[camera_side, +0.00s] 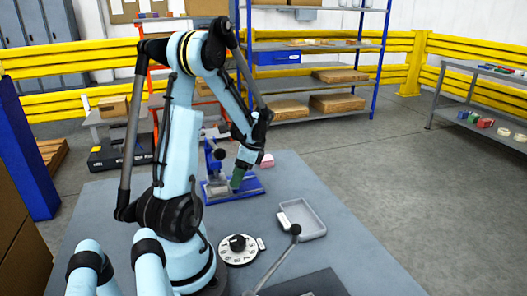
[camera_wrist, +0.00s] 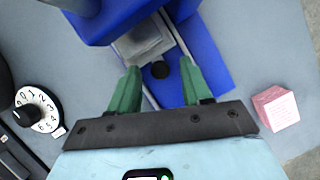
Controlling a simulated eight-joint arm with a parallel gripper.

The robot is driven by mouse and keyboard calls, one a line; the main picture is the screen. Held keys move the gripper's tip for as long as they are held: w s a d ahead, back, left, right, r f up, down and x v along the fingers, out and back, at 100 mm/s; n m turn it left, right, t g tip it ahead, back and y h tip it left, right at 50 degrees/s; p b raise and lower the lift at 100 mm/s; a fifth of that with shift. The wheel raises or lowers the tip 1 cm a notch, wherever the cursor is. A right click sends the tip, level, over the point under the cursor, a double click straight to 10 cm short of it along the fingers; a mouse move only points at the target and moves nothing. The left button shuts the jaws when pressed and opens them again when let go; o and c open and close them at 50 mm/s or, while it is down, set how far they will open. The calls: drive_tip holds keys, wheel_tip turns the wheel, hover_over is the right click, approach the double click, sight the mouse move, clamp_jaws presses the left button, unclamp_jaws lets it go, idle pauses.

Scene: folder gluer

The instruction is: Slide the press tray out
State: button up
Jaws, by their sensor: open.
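The blue press (camera_side: 218,165) stands on the grey table, with its blue base (camera_wrist: 205,65) under my gripper. In the wrist view a grey block-like part (camera_wrist: 143,42), seemingly the press tray, sits in the base below the blue press head (camera_wrist: 105,15). A black knob (camera_wrist: 160,70) stands at its near end. My gripper (camera_wrist: 160,92) has two green fingers, apart, one on each side of the knob in the picture. I see no contact with the knob. In the side view my gripper (camera_side: 237,179) points down over the press base, and it hides part of the press.
A pink box (camera_wrist: 277,107) lies right of the press. A white numbered dial (camera_side: 238,250) and a grey open tray (camera_side: 303,220) are on the near table.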

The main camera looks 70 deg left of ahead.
clamp_jaws()
drive_tip(key=w, duration=0.9)
unclamp_jaws()
drive_tip(key=v, duration=1.2)
drive_tip(key=shift+w, duration=0.1)
